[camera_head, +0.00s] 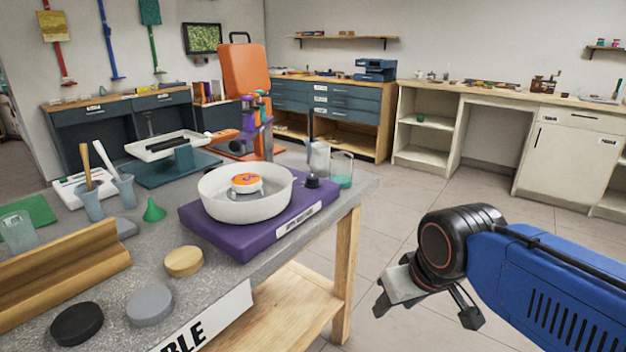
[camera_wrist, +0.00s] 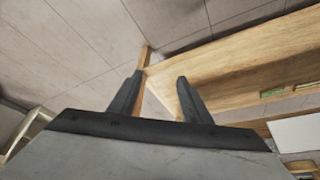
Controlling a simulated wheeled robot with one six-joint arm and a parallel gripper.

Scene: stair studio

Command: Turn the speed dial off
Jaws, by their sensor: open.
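A purple machine base (camera_head: 225,240) with a white label on its front sits on the grey worktable. A round white basin (camera_head: 235,207) stands on it, with an orange-topped piece (camera_head: 247,182) inside. A small black knob (camera_head: 312,182), which looks like the speed dial, is at the base's right rear corner. Its pointer setting is too small to read. My gripper (camera_head: 426,312) is open and empty, off the table's right side and lower than the knob, well apart from it. In the wrist view my gripper (camera_wrist: 160,75) shows two spread fingers; the knob is not visible there.
Clear containers (camera_head: 342,168) stand just behind the knob. A green funnel (camera_head: 153,210), cups with tools (camera_head: 124,190), wooden, grey and black discs (camera_head: 150,305) lie to the left. The table's wooden leg (camera_head: 346,270) is left of my gripper. The floor (camera_head: 400,215) is clear.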

